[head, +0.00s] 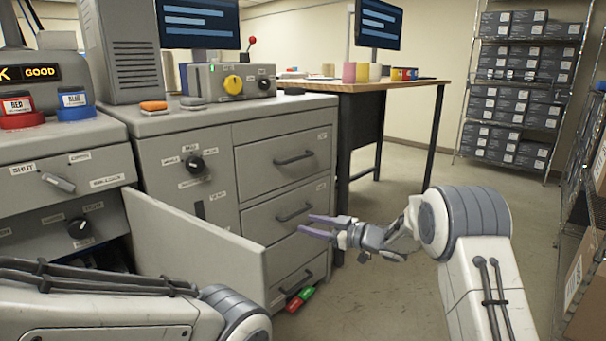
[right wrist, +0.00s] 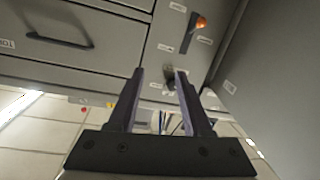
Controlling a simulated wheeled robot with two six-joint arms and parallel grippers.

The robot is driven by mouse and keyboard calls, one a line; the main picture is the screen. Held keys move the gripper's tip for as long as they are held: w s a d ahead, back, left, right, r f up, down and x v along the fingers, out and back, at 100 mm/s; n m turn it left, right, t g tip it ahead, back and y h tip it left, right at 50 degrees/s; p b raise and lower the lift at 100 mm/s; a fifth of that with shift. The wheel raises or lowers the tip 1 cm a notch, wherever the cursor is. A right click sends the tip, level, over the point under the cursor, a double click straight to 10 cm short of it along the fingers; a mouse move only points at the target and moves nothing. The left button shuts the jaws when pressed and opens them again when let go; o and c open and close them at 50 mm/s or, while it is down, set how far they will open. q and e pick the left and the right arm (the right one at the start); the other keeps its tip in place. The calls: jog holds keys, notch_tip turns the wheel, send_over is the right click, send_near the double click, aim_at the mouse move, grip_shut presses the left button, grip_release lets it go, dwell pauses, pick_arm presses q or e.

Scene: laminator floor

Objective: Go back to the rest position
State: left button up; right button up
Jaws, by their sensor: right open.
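My right arm reaches in from the lower right in the head view. Its gripper (head: 307,226) is held out in front of the grey drawer cabinet (head: 275,165), with its fingers pointing left. The two fingers are apart, with nothing between them. In the right wrist view the gripper (right wrist: 160,75) also shows open and empty, with grey cabinet fronts beyond the tips. My left arm crosses the lower left corner of the head view. Its gripper is out of the frame.
A grey panel or door (head: 195,245) stands out from the left cabinet, close to my left arm. Red and green handles (head: 300,299) show low by the drawers. A wooden table (head: 375,86) and a shelf of boxes (head: 515,90) stand behind. Clear floor (head: 400,170) lies between.

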jog(key=s+d+f+m+h, duration=0.4)
jog(key=s+d+m+h, duration=0.5)
jog(key=s+d+h, duration=0.4)
jog(key=s+d+f+m+g, duration=0.1)
jog(key=s+f+m+g, duration=0.2)
jog(key=s, duration=0.7)
jog(key=s+d+f+m+g, duration=0.1)
jog(key=s+d+f+g, duration=0.2)
jog(key=s, duration=0.8)
jog(key=s+a+r+n+g, duration=0.2)
jog(key=s+a+r+n, duration=0.15)
jog(key=s+a, duration=0.35)
jog(key=s+a+r+n+g, duration=0.2)
jog(key=s+a+n, duration=0.2)
jog(key=s+a, duration=0.3)
notch_tip(320, 180, up, 26)
jog(key=p, duration=2.6)
jog(key=shift+w+a+r+y, duration=0.2)
jog(key=shift+a+r+y, duration=0.1)
jog(key=shift+a, duration=0.1)
